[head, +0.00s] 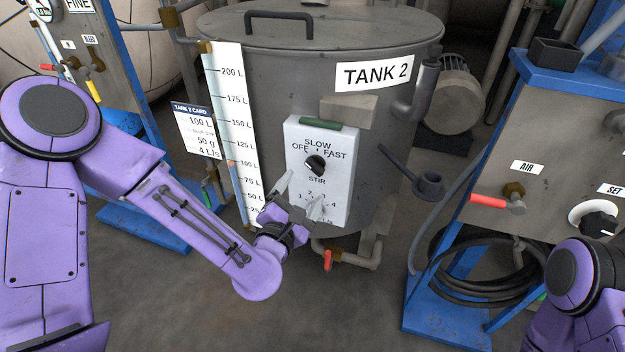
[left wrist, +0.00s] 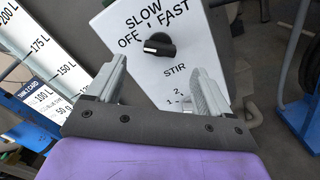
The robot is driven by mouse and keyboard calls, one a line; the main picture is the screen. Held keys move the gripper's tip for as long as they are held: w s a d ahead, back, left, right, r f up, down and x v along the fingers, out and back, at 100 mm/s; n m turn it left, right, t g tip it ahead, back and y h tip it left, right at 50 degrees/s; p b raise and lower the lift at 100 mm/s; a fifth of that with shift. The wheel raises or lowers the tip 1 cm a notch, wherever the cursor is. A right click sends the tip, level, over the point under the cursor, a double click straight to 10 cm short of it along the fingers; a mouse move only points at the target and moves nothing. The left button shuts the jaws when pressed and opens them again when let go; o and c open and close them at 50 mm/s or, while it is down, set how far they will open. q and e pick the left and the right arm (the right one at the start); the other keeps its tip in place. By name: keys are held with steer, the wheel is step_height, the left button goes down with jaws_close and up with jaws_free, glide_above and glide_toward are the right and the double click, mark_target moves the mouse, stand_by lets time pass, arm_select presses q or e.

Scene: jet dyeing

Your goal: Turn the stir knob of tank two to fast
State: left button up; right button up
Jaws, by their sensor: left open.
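Tank two (head: 285,75) is a grey drum labelled TANK 2, with a white control panel (head: 335,200) on its front. The stir knob (head: 315,165) is black and round, marked OFF, SLOW and FAST around its top. It also shows in the left wrist view (left wrist: 158,46), where its white mark lies on the left, toward OFF. My left gripper (head: 299,195) is open and empty, in front of the panel just below the knob. In the left wrist view, its fingertips (left wrist: 160,72) are spread below the knob, apart from it. My right gripper is out of view.
A lower dial scale with 1, 2 and 4 is partly hidden by my left gripper. A level scale (head: 233,120) and a tank card (head: 197,130) stand left of the panel. A blue-framed cabinet (head: 560,150) stands right.

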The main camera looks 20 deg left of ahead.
mark_target(314, 169)
arm_select(q)
steer(key=w, duration=0.8)
steer(key=shift+d, duration=0.1)
steer(key=c, duration=1)
